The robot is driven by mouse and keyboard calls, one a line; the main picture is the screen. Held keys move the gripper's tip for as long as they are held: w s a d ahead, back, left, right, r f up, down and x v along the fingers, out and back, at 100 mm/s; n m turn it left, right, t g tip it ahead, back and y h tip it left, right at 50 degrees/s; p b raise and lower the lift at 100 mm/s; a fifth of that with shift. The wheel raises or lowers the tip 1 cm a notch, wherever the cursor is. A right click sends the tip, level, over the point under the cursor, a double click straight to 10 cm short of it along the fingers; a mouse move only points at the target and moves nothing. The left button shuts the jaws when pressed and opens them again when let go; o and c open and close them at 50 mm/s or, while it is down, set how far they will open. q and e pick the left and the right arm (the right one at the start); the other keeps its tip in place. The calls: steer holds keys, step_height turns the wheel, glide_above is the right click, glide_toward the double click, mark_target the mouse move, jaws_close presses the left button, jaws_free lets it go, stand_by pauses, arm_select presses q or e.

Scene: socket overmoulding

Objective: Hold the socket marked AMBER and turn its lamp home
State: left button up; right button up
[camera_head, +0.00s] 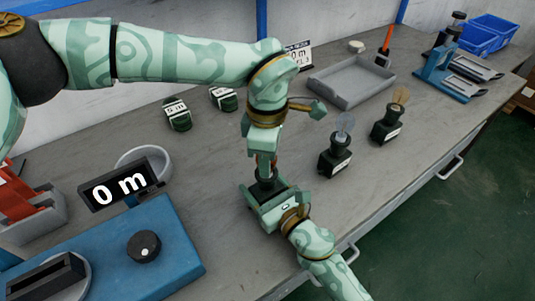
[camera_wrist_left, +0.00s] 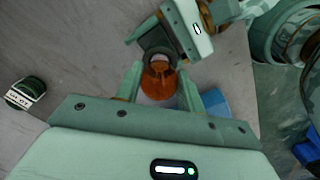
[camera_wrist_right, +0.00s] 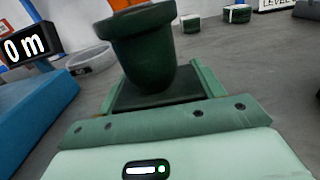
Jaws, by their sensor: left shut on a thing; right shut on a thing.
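An orange lamp (camera_wrist_left: 160,84) is between the fingers of my left gripper (camera_wrist_left: 163,88), which is shut on it from above. My left gripper (camera_head: 265,150) also shows in the head view, directly over a dark green socket (camera_head: 265,183). My right gripper (camera_head: 268,197) is shut on this socket and holds it upright from the front side. The socket (camera_wrist_right: 150,62) fills the middle of the right wrist view, its wide rim up. The lamp's lower end is at the socket's mouth; how deep it sits is hidden. No marking on the held socket is readable.
A clear lamp (camera_head: 343,128) and a brownish lamp (camera_head: 400,97) stand in dark sockets to the right. Two labelled dark blocks (camera_head: 177,114) (camera_head: 223,99) lie behind. A grey tray (camera_head: 350,82) is at the back. A blue device (camera_head: 120,250) with a "0 m" display (camera_head: 119,187) stands left.

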arm_select(q)
steer(key=shift+w+r, duration=0.1)
steer(key=shift+r, duration=0.1)
arm_select(e)
steer(key=shift+f, duration=0.3)
arm_select(q)
steer(key=o, duration=0.8)
steer(key=shift+o, duration=0.9)
steer(key=shift+f, duration=0.1)
arm_select(e)
steer(key=shift+s+r, duration=0.1)
steer(key=shift+r, duration=0.15)
arm_select(q)
step_height(320, 180, up, 12)
arm_select(e)
steer(key=o, duration=1.1)
